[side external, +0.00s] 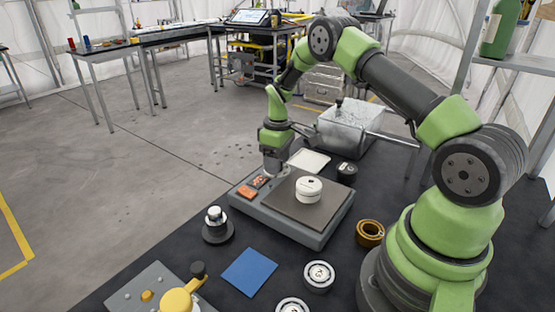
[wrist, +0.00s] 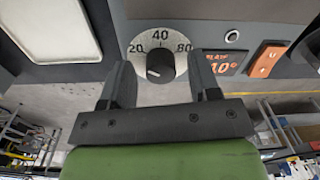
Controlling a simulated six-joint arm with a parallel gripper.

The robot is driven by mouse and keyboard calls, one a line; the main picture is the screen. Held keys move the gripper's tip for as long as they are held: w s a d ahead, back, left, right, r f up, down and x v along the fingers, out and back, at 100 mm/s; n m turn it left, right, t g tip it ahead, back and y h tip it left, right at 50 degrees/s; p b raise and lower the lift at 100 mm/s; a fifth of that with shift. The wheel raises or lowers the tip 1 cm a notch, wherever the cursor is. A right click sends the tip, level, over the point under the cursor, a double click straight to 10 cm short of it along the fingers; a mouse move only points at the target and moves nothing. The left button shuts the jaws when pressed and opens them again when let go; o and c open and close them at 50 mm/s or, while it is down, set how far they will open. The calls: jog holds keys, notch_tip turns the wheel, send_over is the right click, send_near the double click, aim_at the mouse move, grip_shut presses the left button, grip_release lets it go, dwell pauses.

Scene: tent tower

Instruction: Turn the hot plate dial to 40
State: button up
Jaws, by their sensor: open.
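The hot plate (side external: 322,236) is a grey box with a brown top plate, on the dark table in the side view. A white round piece (side external: 308,189) sits on the plate. In the wrist view, the dial (wrist: 160,64) has a dark knob on a pale disc marked 20, 40 and 80. My gripper (wrist: 161,62) is open, with one finger on each side of the knob and gaps visible. In the side view my gripper (side external: 273,172) is at the hot plate's far-left end, hiding the dial.
An orange switch (wrist: 266,59) is right of the display. Around the hot plate stand a dark-based weight (side external: 216,226), a blue square (side external: 249,272), a brass ring (side external: 370,233), a black cylinder (side external: 347,172) and a metal box (side external: 350,125).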

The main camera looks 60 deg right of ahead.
jog(key=c, duration=0.9)
jog(key=shift+m, duration=0.3)
jog(key=m, duration=0.5)
jog(key=shift+m, duration=0.3)
jog(key=m, duration=0.5)
jog(key=shift+m, duration=0.4)
jog(key=o, duration=0.9)
